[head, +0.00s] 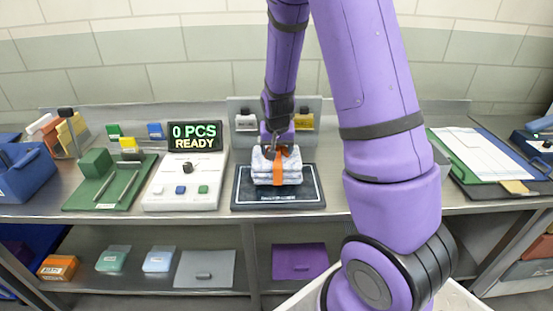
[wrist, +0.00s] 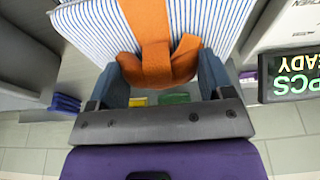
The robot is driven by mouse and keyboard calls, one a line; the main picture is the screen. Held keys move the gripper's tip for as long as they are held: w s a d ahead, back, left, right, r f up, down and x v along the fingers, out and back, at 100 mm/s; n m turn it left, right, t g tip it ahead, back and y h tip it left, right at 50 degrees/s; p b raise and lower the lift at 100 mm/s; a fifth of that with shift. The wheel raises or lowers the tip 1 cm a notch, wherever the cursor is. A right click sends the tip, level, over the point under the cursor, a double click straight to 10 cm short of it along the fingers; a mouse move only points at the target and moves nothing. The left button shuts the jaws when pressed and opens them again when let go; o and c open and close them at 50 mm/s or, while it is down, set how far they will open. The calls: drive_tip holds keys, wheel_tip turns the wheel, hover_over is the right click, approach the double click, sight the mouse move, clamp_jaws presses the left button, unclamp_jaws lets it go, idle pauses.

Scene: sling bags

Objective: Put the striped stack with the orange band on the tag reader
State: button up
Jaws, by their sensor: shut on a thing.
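The striped stack (head: 264,178) is white with thin blue stripes and an orange band (head: 279,172) around its middle. In the head view it is at the dark tag reader (head: 278,201), over its middle; I cannot tell if it rests on the plate or hangs just above it. My gripper (head: 279,150) comes from behind and above and is shut on the knotted orange band. In the wrist view the striped cloth (wrist: 215,22) fills the top, and the orange knot (wrist: 160,62) sits between the two fingers. The underside of the stack is hidden.
Left of the reader is a white console (head: 182,196) with buttons and a display (head: 194,136) reading "0 PCS READY". A green tray (head: 109,183) stands farther left. A grey upright panel (head: 246,104) is behind the reader. My arm hides the counter to the right.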

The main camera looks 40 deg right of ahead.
sight(277, 158)
drive_tip(key=shift+f, duration=1.85)
drive_tip(key=o, duration=1.5)
drive_tip(key=shift+f, duration=0.15)
drive_tip(key=s+a+r+n+y, duration=0.1)
drive_tip(key=s+a+r, duration=0.25)
drive_tip(key=r, duration=0.45)
drive_tip(key=s+a+r+n+t, duration=0.1)
drive_tip(key=s+a+r, duration=0.1)
drive_tip(key=s+r, duration=0.5)
drive_tip(key=s+a+r+n+y, duration=0.1)
drive_tip(key=s+a+r, duration=0.1)
drive_tip(key=r, duration=0.8)
drive_tip(key=s+a+r+n, duration=0.1)
drive_tip(key=s+r, duration=0.1)
drive_tip(key=s, duration=0.2)
drive_tip(key=s+a+r+n+t, duration=0.1)
drive_tip(key=s+a+r, duration=0.1)
drive_tip(key=s, duration=0.3)
drive_tip(key=s+a+r+n, duration=0.1)
drive_tip(key=s+a+r, duration=0.1)
drive_tip(key=s, duration=0.3)
drive_tip(key=shift+a+r+n+t, duration=0.25)
drive_tip(key=shift+r+n+t, duration=0.05)
drive_tip(key=shift+r+n, duration=0.15)
